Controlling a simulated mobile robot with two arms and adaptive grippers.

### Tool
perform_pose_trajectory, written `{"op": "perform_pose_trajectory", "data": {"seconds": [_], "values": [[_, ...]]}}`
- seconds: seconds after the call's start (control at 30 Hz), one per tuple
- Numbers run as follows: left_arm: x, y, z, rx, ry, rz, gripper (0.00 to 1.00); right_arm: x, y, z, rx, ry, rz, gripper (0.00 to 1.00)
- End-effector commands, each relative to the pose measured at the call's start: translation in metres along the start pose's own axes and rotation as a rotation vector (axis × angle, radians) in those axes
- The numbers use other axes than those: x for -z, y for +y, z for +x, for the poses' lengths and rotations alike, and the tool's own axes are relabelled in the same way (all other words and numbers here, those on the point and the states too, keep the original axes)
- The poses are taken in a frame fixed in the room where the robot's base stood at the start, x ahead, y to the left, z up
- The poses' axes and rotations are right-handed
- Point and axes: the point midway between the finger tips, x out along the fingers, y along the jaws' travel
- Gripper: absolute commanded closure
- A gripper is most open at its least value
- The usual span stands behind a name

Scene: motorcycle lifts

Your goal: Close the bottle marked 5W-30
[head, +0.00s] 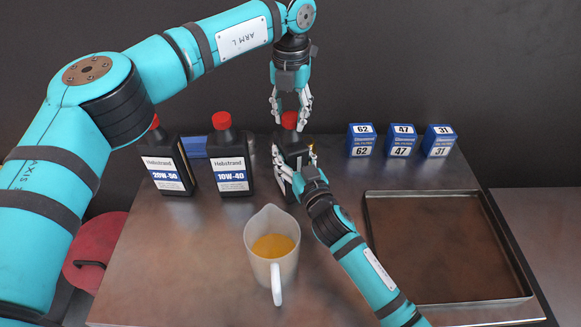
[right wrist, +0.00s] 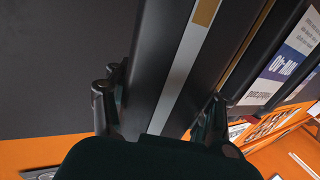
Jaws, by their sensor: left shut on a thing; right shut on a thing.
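A black oil bottle (head: 285,183) with a red cap (head: 289,120) stands third in the row. Its label is mostly hidden behind my right gripper, so the 5W-30 marking is not readable. My left gripper (head: 290,109) points straight down from above, shut on the red cap at the bottle's neck. Whether the cap is fully seated cannot be told. My right gripper (head: 294,156) reaches in from the front, shut around the upright bottle's body. In the right wrist view the dark bottle (right wrist: 178,70), with a pale stripe, fills the middle between the fingers.
The capped 10W-40 bottle (head: 231,170) and 20W-50 bottle (head: 166,168) stand to the left. A jug (head: 258,222) of amber oil stands in front. Filter boxes 62 (head: 362,141), 47 (head: 401,141) and 31 (head: 438,142) stand back right, behind an empty tray (head: 450,299).

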Motion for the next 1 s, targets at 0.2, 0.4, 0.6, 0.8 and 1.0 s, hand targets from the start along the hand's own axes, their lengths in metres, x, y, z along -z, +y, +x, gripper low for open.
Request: {"op": "perform_pose_trajectory", "data": {"seconds": [0.2, 0.4, 0.6, 0.8, 1.0], "values": [[-0.0011, 0.0002, -0.0002, -0.001, -0.005, 0.57, 1.0, 0.0003, -0.0021, -0.0005, 0.005, 0.002, -0.002, 1.0], [-0.0008, -0.0002, 0.0, -0.002, -0.004, 1.096, 1.0, 0.0003, -0.0022, -0.0005, 0.005, 0.002, -0.002, 1.0], [-0.0004, -0.0002, 0.0003, -0.003, -0.002, 1.623, 1.0, 0.0002, -0.0022, -0.0004, 0.004, 0.002, -0.001, 1.0], [-0.0001, 0.0, 0.0006, -0.004, -0.001, 2.148, 1.0, 0.0001, -0.002, -0.0004, 0.004, 0.001, -0.001, 1.0], [0.0, 0.0004, 0.001, -0.005, 0.001, 2.554, 1.0, 0.0001, -0.0019, -0.0003, 0.004, 0.001, 0.0, 1.0]]}}
